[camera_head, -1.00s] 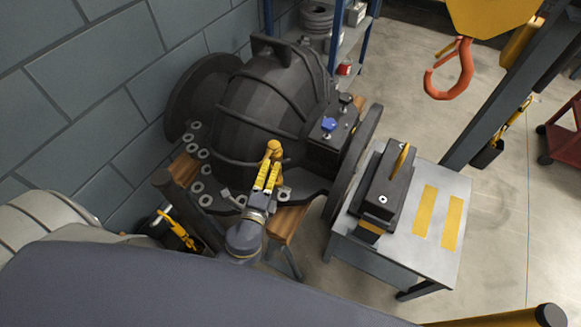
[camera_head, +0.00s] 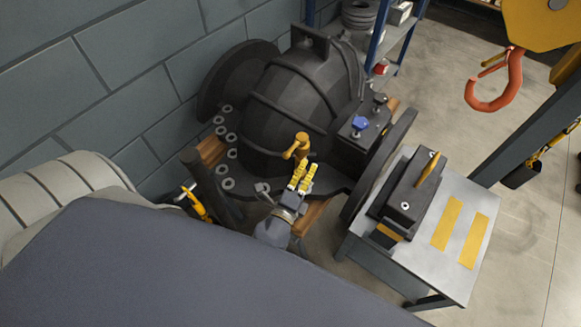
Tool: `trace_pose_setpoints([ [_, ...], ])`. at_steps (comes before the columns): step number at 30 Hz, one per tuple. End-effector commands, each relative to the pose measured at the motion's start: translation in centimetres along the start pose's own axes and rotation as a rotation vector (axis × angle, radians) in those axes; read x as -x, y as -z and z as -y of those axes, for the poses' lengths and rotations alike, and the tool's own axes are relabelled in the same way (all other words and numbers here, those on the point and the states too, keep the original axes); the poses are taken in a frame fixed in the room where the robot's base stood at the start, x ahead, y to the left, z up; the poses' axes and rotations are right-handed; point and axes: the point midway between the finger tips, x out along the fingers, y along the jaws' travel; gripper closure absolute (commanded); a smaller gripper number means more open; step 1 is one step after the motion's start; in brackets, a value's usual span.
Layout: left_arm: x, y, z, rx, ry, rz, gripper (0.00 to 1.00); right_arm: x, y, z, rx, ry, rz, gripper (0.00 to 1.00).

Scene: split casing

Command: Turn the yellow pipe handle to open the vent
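The yellow pipe handle (camera_head: 297,147) stands up at the near edge of the dark domed casing (camera_head: 290,100). Its top is upright and a short arm of it points to the lower left. My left gripper (camera_head: 305,170) is just below it in the picture, with its yellow finger pads close together and pointing up toward the handle's foot. Whether the fingers touch or grip the handle is too small to tell. I see no separate vent opening. My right gripper is out of view.
A blue-knobbed valve (camera_head: 360,123) sits on the casing's right block. A grey table (camera_head: 455,285) at the right bears a dark box with a yellow handle (camera_head: 412,195). An orange crane hook (camera_head: 500,90) hangs at upper right. A block wall closes the left.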

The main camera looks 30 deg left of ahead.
Motion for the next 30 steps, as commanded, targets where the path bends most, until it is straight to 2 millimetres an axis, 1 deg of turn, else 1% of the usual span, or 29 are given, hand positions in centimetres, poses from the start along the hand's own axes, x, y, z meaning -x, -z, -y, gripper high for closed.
trace_pose_setpoints([
  [1,1.4,-0.3,-0.2,-0.008,-0.006,0.000,1.00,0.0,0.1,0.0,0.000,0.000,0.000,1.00],
  [3,2.8,-0.2,-0.2,-0.007,-0.005,-0.001,1.00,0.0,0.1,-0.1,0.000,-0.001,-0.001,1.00],
  [9,6.2,0.0,-0.1,-0.007,-0.004,-0.001,1.00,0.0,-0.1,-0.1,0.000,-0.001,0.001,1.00],
  [12,7.5,0.0,-0.1,-0.006,-0.003,-0.001,1.00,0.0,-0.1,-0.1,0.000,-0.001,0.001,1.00],
  [18,9.2,0.1,0.0,-0.005,-0.002,0.001,1.00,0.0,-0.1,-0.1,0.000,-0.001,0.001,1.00],
  [25,9.8,0.4,-0.1,-0.003,-0.009,-0.008,1.00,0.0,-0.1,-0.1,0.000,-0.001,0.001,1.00],
  [26,9.8,0.5,-0.4,0.008,-0.018,-0.012,1.00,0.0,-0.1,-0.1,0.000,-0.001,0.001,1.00],
  [27,9.9,0.7,-1.2,0.027,-0.041,-0.021,1.00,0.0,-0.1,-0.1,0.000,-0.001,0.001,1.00],
  [29,10.3,1.3,-3.5,0.061,-0.096,-0.038,1.00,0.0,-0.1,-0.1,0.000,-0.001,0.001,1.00],
  [30,10.6,1.8,-5.4,0.085,-0.140,-0.049,1.00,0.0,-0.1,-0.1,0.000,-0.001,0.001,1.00],
])
